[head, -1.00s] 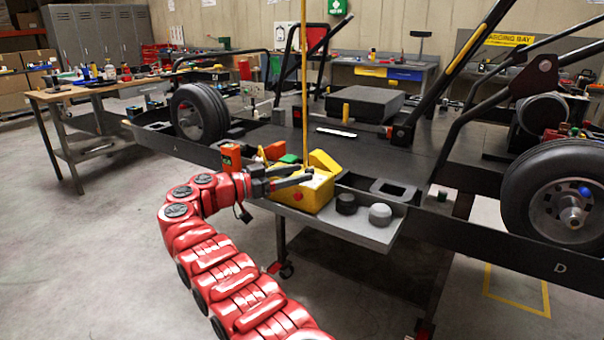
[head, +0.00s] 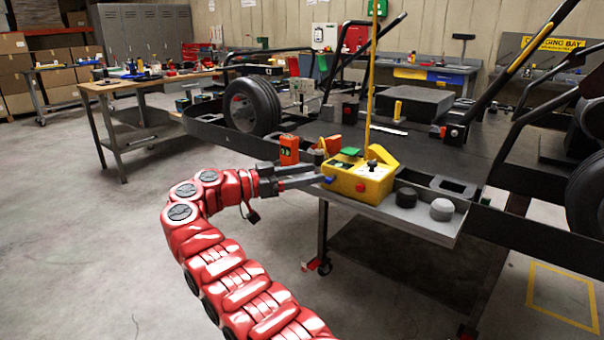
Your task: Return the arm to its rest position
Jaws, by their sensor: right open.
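My right arm (head: 215,250), red and jointed, rises from the bottom of the head view and bends toward the kart stand. Its dark gripper (head: 314,175) points right with its two fingers apart. Nothing shows between them. The fingertips are just left of a yellow control box (head: 362,184) with a blue button and a small lever; I cannot tell whether they touch it. My left gripper is not in view.
The box sits on a grey side tray (head: 425,222) with two round knobs (head: 442,209). The kart's wheel (head: 250,106) is farther back. The floor (head: 90,250) at left is clear.

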